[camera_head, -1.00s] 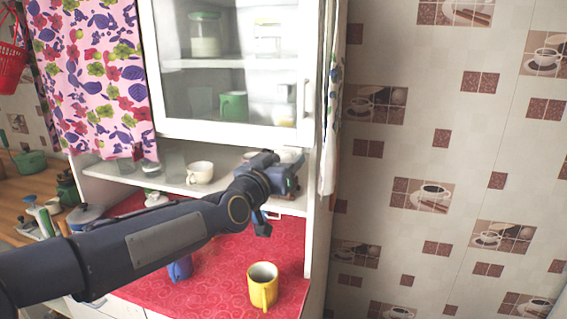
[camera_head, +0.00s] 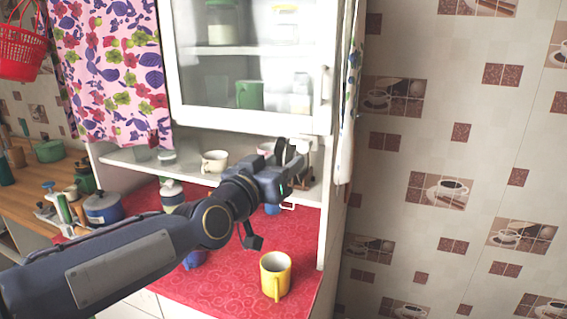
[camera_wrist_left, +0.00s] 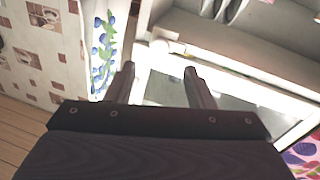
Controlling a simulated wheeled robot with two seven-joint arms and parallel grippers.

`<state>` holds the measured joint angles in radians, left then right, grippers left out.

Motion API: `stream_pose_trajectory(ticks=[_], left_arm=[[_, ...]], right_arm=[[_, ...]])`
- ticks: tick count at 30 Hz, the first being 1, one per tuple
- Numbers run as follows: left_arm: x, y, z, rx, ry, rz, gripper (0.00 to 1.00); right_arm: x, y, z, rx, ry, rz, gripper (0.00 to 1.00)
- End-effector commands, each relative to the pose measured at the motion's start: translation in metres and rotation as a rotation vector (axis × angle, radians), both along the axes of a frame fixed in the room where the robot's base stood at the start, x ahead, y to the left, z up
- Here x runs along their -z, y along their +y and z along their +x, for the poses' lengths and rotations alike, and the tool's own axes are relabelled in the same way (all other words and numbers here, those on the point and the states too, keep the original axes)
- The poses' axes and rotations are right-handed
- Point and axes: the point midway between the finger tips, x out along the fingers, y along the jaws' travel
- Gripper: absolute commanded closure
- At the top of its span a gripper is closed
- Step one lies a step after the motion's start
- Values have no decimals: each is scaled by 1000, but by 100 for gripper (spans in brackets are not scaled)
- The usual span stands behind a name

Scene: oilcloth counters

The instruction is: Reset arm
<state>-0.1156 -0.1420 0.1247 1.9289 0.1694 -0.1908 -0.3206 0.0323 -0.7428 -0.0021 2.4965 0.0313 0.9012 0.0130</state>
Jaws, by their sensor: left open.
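My left arm comes in from the left in the head view. My left gripper (camera_head: 292,158) is in front of the open shelf under the wall cabinet, above the red counter. In the left wrist view its two fingers (camera_wrist_left: 159,74) are apart with nothing between them. Beyond them is the pale frame and glass of the cabinet. My right gripper is in neither view.
A yellow mug (camera_head: 275,276) stands on the red oilcloth counter (camera_head: 225,292). A blue object (camera_head: 194,260) is partly hidden behind my arm. A white cup (camera_head: 214,161) is on the shelf. The glass cabinet door (camera_head: 248,65) is shut. A tiled wall (camera_head: 450,240) stands at right.

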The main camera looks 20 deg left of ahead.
Motion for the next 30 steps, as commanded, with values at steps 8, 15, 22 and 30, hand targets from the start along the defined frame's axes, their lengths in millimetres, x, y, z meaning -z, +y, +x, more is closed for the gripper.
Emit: stream_pose_trajectory(ticks=[8,15,22,30], left_arm=[[1,0,-1,1,5,0,52],[73,12,-58,48,278,4,52],[193,22,-174,78,747,-43,52],[266,17,-266,77,1077,-100,52]], right_arm=[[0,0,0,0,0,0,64],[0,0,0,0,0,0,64],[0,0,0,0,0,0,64],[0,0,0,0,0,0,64]])
